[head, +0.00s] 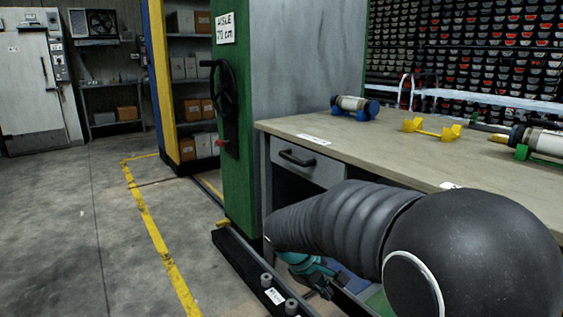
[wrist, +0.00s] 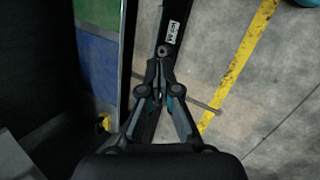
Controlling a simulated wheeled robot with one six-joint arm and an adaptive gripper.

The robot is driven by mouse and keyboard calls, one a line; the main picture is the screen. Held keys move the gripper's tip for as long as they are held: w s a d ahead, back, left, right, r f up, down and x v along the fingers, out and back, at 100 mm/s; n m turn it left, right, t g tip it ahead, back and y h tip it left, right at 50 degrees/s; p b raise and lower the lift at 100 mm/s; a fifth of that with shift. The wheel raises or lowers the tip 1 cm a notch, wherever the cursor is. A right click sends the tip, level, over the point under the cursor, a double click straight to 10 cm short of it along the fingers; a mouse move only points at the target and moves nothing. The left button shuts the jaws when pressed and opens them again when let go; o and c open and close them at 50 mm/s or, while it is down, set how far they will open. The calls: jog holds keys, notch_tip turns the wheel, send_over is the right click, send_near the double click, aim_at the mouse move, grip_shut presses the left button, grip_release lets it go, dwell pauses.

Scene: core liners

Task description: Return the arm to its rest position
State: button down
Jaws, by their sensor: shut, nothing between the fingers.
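My arm, dark and ribbed, fills the lower right of the head view in front of the desk. My gripper (wrist: 157,72) shows in the wrist view with its fingertips together and nothing between them. It points down over a dark floor rail and the concrete floor. In the head view the gripper is small and partly hidden behind my arm, low beside the desk.
A wooden-topped desk (head: 390,147) holds a liner in a blue cradle (head: 352,107), an empty yellow cradle (head: 432,129) and a liner in a green cradle (head: 540,140). A green cabinet with a handwheel (head: 223,95) stands left. Floor beyond the yellow line (head: 150,225) is clear.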

jog(key=s+d+r+m+t+y, duration=0.1)
jog(key=s+d+r+m, duration=0.1)
jog(key=s, duration=0.5)
jog(key=s+d+r+m+t+y, duration=0.1)
jog(key=s+r+m+y, duration=0.1)
jog(key=s, duration=0.6)
jog(key=s+d+r+m+t+y, duration=0.1)
jog(key=s+d+r+m+y, duration=0.1)
jog(key=s+r+m, duration=0.2)
jog(key=shift+s+d+r+m+t, duration=0.35)
jog(key=shift+s+m, duration=0.45)
jog(key=shift+s, duration=1)
